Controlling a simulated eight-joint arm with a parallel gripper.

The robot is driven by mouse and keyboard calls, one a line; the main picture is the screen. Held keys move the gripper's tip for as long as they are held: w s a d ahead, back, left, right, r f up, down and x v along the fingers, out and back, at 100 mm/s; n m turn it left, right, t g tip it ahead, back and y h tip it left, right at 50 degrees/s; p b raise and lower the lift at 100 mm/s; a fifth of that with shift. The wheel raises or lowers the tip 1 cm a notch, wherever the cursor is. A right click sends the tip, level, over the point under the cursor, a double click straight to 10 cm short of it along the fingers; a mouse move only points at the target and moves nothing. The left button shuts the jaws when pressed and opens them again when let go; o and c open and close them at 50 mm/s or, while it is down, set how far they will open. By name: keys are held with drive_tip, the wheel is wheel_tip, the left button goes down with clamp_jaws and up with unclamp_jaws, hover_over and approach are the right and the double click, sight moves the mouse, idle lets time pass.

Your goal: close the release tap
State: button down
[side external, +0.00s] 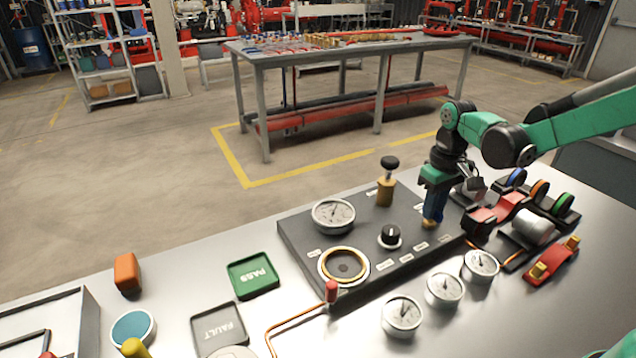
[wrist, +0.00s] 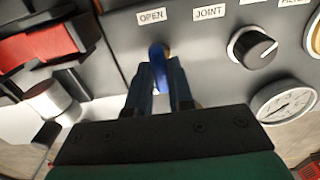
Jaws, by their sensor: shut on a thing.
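The release tap, a small brass body with a blue lever (wrist: 161,78), stands on the black panel just below the OPEN label in the wrist view. My gripper (wrist: 160,86) is shut on the blue lever, one dark finger on each side. In the side external view my gripper (side external: 435,208) reaches down to the right part of the panel, and the tap's brass foot (side external: 430,223) shows under the fingers. The fingers hide most of the lever there, so its exact angle is hard to tell.
The black panel (side external: 320,262) also bears a black knob (side external: 390,236), a gauge (side external: 333,215), a brass post with a black cap (side external: 387,180) and a copper-ringed port. Red and grey parts (side external: 533,226) crowd the right side. Several loose gauges lie in front.

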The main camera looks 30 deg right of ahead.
drive_tip(key=shift+m, duration=0.3)
drive_tip(key=m, duration=0.8)
drive_tip(key=shift+m, duration=0.3)
drive_tip(key=m, duration=0.4)
drive_tip(key=shift+m, duration=2.2)
drive_tip(key=c, duration=0.8)
unclamp_jaws()
